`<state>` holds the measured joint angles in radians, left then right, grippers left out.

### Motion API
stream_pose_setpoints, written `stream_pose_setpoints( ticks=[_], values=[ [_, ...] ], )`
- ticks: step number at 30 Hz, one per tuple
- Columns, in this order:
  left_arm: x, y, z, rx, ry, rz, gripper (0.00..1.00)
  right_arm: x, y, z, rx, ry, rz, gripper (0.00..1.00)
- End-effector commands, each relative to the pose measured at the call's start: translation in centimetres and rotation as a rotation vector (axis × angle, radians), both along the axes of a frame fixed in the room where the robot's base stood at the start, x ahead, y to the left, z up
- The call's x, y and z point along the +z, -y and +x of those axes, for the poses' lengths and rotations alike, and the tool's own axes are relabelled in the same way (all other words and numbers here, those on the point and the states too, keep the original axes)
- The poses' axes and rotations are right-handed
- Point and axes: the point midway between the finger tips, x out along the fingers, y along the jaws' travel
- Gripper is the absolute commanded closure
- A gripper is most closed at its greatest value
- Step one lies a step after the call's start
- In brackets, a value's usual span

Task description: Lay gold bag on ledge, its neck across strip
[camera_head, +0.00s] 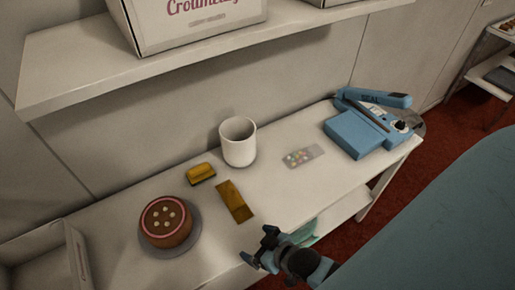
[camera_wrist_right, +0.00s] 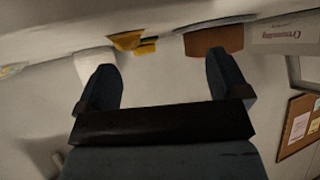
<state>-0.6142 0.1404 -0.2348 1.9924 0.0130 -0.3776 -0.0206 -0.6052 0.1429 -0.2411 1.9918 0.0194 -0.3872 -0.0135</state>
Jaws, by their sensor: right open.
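The gold bag (camera_head: 234,201) appears to be the flat, dull gold piece lying on the white table, right of the cake. The blue sealer (camera_head: 357,133) stands at the table's far right end. Its lever arm (camera_head: 375,97) is raised, and its flat blue front looks like the ledge. A dark line behind the ledge may be the strip; it is too small to be sure. My right gripper (camera_head: 257,246) is open and empty near the table's front edge, apart from the bag. Its spread fingers also show in the right wrist view (camera_wrist_right: 160,62). My left gripper is not in view.
A white cup (camera_head: 238,143) and a yellow block (camera_head: 201,173) stand behind the bag. A chocolate cake (camera_head: 166,222) is on a grey turntable at left. A shelf (camera_head: 80,62) with boxes overhangs the back.

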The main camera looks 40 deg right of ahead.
Motion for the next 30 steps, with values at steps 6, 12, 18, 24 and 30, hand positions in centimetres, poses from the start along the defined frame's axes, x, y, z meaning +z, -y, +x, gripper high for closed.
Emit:
stream_pose_setpoints(
  ticks=[6,12,18,24,30],
  values=[
    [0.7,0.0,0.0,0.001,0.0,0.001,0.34,1.9,-4.3,4.0,0.062,-0.04,0.126,0.07],
    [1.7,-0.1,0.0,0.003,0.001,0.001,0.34,4.4,-10.5,8.5,0.173,-0.213,0.271,0.07],
    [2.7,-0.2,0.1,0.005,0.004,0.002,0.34,5.8,-13.1,11.2,0.228,-0.438,0.273,0.07],
    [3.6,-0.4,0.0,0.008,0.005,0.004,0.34,6.5,-11.1,13.6,0.169,-0.665,0.164,0.07],
    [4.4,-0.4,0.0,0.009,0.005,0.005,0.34,7.9,-5.0,16.7,-0.019,-0.851,0.004,0.07]
  ],
)
